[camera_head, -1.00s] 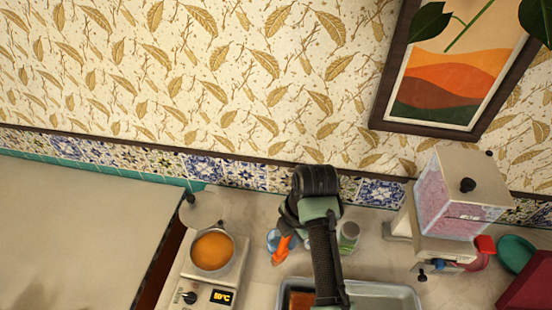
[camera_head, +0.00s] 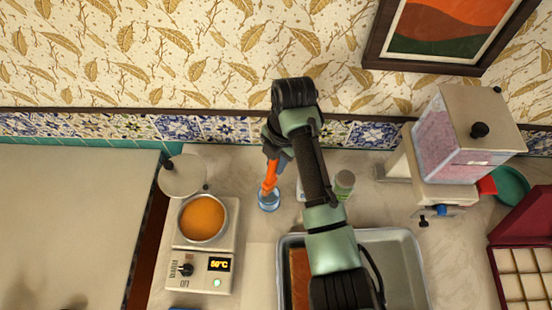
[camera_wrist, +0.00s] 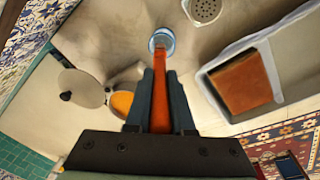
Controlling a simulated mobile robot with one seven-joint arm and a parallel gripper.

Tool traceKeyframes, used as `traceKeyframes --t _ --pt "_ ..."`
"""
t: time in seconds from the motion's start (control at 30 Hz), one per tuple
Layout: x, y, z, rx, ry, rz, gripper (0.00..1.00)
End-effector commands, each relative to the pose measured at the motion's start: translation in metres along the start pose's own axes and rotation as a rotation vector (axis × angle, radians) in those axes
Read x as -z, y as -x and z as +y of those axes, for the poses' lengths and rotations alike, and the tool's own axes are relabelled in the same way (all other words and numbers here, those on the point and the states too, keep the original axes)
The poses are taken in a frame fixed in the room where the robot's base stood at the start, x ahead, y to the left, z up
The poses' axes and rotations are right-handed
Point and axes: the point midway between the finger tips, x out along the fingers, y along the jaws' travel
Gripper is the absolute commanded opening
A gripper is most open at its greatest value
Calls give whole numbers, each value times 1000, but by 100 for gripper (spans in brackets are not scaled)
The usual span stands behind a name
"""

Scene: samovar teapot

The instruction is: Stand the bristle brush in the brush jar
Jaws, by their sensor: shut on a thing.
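My gripper (camera_wrist: 160,78) is shut on the orange bristle brush (camera_wrist: 159,100), whose orange length runs between the two dark fingers in the wrist view. In the head view my gripper (camera_head: 276,158) is above the counter, with the brush (camera_head: 270,178) hanging steeply below it, slightly tilted. The small blue brush jar (camera_head: 268,203) stands on the counter under the brush. The jar also shows in the wrist view (camera_wrist: 162,36), just past the brush's far end. The brush's lower end overlaps the jar's mouth; I cannot tell whether it is inside or above it. The bristles are not clearly visible.
A heater with an orange-filled pot (camera_head: 203,217) stands left of the jar. A metal tray (camera_head: 395,240) holding a brown block (camera_wrist: 243,82) lies in front and right. A green-capped container (camera_head: 344,183) stands right of my arm. A grinder-like machine (camera_head: 465,135) is farther right.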

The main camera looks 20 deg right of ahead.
Motion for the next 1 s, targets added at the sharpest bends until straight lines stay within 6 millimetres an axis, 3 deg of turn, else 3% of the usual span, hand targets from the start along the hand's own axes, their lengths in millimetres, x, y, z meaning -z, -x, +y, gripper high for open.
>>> traceKeyframes --t 0.03,0.6,1.0 --pt "-1 -10 -1 0 0 0 0" --pt "-4 -66 -6 -1 0 1 0" --pt "-6 -76 -7 -1 -1 1 0"
